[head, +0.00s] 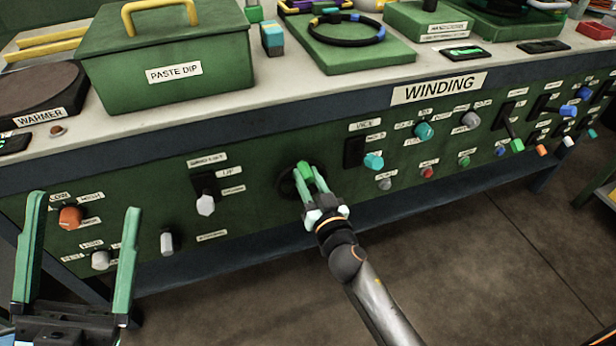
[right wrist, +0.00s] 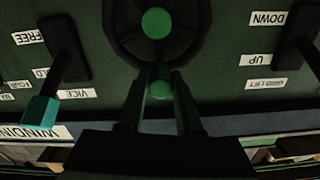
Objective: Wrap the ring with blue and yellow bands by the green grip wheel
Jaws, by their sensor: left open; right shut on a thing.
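The black ring with blue and yellow bands (head: 380,35) lies on a green board on the bench top, at the upper middle of the head view. The dark wheel (head: 287,187) is on the green front panel, partly hidden by my right gripper. In the right wrist view the wheel (right wrist: 205,35) shows a green hub and a green grip (right wrist: 159,89) at its rim. My right gripper (head: 311,174) is shut on that green grip; its fingers sit on either side of it. My left gripper (head: 86,203) is open and empty, in front of the panel at lower left.
A green box labelled "PASTE DIP" (head: 170,72) and a dark round warmer (head: 38,92) stand on the bench at left. Switches and coloured knobs, such as an orange one (head: 70,216) and a teal one (head: 373,160), stick out around the wheel.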

